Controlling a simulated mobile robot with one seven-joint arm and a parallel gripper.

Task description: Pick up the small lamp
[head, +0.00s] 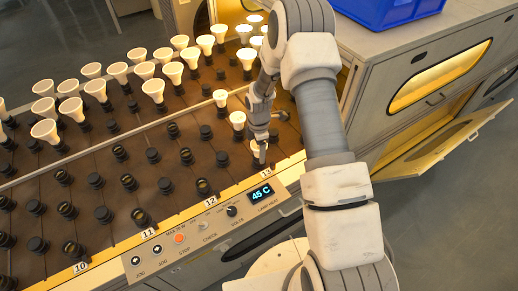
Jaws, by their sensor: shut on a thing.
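A small white lamp (258,149) is at the near right of the brown socket board (105,178), close to the label 13. My gripper (261,139) points down over this lamp and is shut on it. The fingers hide part of the lamp, and I cannot tell whether its base is still in a socket. Two other small white lamps stand behind it, one (237,118) just up and left and another (220,98) farther back.
Several larger flared white lamps (154,88) stand in sockets toward the back and left. Empty black sockets fill the front rows. A control panel (215,222) reading 45 C runs along the front edge. A blue crate (385,8) and an open cabinet door (440,143) are at right.

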